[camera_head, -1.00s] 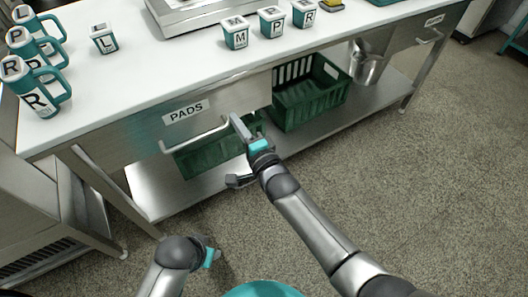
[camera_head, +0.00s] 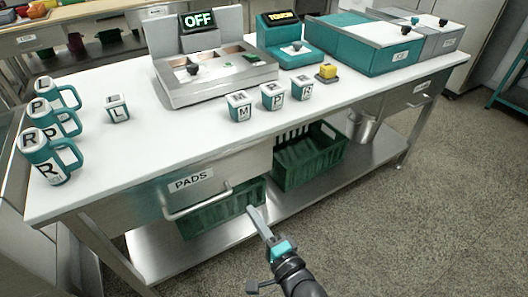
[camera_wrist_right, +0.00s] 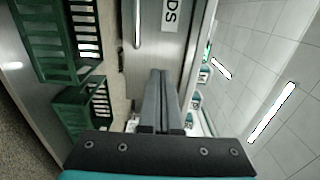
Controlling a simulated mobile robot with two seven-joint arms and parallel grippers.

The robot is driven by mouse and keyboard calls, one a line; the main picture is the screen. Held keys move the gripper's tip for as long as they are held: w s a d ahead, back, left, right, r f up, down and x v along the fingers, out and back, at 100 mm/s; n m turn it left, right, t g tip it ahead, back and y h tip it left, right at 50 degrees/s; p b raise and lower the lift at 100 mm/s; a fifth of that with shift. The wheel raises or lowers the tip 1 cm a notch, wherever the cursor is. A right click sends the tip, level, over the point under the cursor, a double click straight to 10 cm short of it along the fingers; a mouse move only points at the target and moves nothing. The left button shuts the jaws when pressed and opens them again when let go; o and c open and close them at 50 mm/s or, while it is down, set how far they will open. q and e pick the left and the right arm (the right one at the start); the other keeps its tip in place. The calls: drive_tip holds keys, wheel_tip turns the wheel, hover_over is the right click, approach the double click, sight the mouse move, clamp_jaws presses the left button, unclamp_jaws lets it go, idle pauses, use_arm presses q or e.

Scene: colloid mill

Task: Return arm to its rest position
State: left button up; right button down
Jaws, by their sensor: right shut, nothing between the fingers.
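My right gripper (camera_head: 254,248) is low in front of the table, just right of the handle of the drawer (camera_head: 188,182) labelled PADS. In the right wrist view its two fingers (camera_wrist_right: 162,74) lie together, with nothing between them, and point toward the table front. The drawer handle (camera_head: 198,203) is free of the gripper. In the right wrist view the handle (camera_wrist_right: 137,22) stands apart from the fingers. The drawer looks shut. My left arm and gripper do not show in the head view.
On the table (camera_head: 150,150) stand lettered mugs (camera_head: 48,158) and cups (camera_head: 240,105), a machine reading OFF (camera_head: 215,75) and a teal device (camera_head: 290,40). Green crates (camera_head: 308,158) and a metal pot (camera_head: 362,130) are below the top. The floor at right (camera_head: 420,220) is clear.

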drive_tip(key=s+d+f+n+g+h+p, duration=0.2)
drive_tip(key=s+d+f+n+g+h, duration=0.15)
drive_tip(key=d+f, duration=0.45)
drive_tip(key=s+d+f+n+g+h+p, duration=0.15)
drive_tip(key=s+d+f+n+h, duration=0.35)
drive_tip(key=f, duration=0.6)
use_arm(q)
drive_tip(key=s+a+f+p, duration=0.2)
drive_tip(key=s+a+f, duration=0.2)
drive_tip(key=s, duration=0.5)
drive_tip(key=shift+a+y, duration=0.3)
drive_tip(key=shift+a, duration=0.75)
use_arm(e)
drive_tip(key=s+d+f+n+g, duration=0.1)
drive_tip(key=s+d+f+g, duration=0.1)
drive_tip(key=s+d, duration=0.3)
drive_tip(key=s+d+f+n+g+h, duration=0.1)
drive_tip(key=s+d+f, duration=0.4)
drive_tip(key=s, duration=0.5)
drive_tip(key=s+d+f+n+g+h, duration=0.1)
drive_tip(key=s+d+f+n+g, duration=0.2)
drive_tip(key=s, duration=0.4)
drive_tip(key=shift+s+d+f+g, duration=0.15)
drive_tip(key=shift+s+d+g, duration=0.25)
drive_tip(key=shift+d+g, duration=0.45)
